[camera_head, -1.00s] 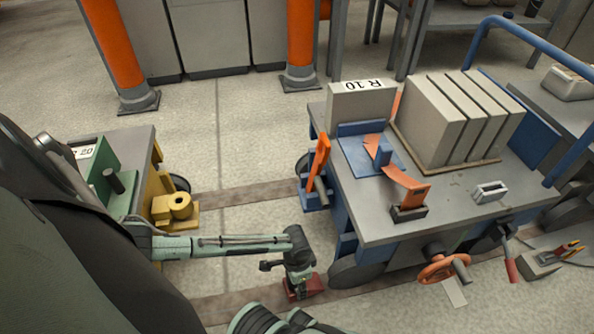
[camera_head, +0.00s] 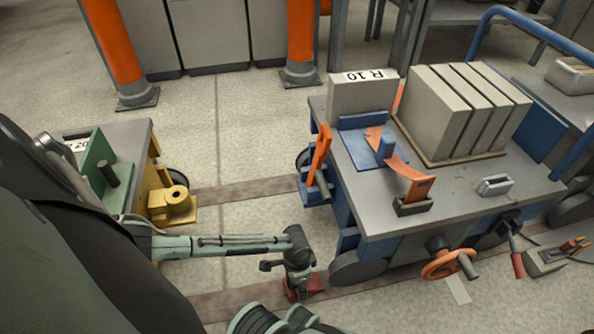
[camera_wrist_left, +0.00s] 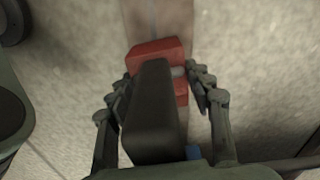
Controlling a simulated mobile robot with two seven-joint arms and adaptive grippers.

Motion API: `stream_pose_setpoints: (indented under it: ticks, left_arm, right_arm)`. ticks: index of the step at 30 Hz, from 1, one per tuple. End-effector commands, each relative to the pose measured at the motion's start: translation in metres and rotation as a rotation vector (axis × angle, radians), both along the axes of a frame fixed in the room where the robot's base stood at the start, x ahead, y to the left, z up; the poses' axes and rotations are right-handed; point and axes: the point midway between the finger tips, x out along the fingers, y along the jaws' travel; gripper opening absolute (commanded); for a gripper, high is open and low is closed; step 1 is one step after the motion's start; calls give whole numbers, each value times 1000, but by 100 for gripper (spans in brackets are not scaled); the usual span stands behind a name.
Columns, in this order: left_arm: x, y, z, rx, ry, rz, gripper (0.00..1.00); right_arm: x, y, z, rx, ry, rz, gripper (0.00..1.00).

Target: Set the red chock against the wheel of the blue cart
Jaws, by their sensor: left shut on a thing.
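The red chock (camera_head: 315,284) is low by the dark rail strip, just left of the near wheel (camera_head: 357,269) of the blue cart (camera_head: 380,226). Only a narrow gap, if any, shows between chock and wheel; I cannot tell whether they touch. My left gripper (camera_head: 299,284) is shut on the chock from above. Whether the chock rests on the floor is unclear.
The blue cart's top carries grey slabs (camera_head: 455,110) and an R 10 block (camera_head: 362,94). An orange handwheel (camera_head: 447,264) sticks out at its near side. A cart with yellow fittings (camera_head: 172,203) stands left.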

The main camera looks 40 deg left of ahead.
Motion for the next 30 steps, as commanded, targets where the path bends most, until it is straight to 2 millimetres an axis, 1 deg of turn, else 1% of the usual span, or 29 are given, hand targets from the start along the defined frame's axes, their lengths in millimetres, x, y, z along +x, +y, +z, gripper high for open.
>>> stream_pose_setpoints:
  ticks: [13, 14, 15, 19, 27, 30]
  left_arm:
    - [1, 0, -9, -1, -2, 0, 4]
    - [1, 0, -8, 0, -2, 0, 53]
    - [1, 0, -8, 0, -2, 0, 58]
    - [1, 0, -8, -1, -2, 0, 74]
    - [-1, 0, -9, 1, 1, 0, 75]
    - [0, 0, -5, 0, 0, 0, 75]
  right_arm:
    - [0, 0, -6, 0, 1, 0, 41]
    - [0, 0, -5, -1, 2, 0, 41]
    - [0, 0, -5, -1, 2, 0, 41]
    - [0, 0, -5, -1, 2, -1, 41]
    - [0, 0, -5, 0, 0, 0, 41]
    - [-1, 0, -4, 2, -1, 1, 41]
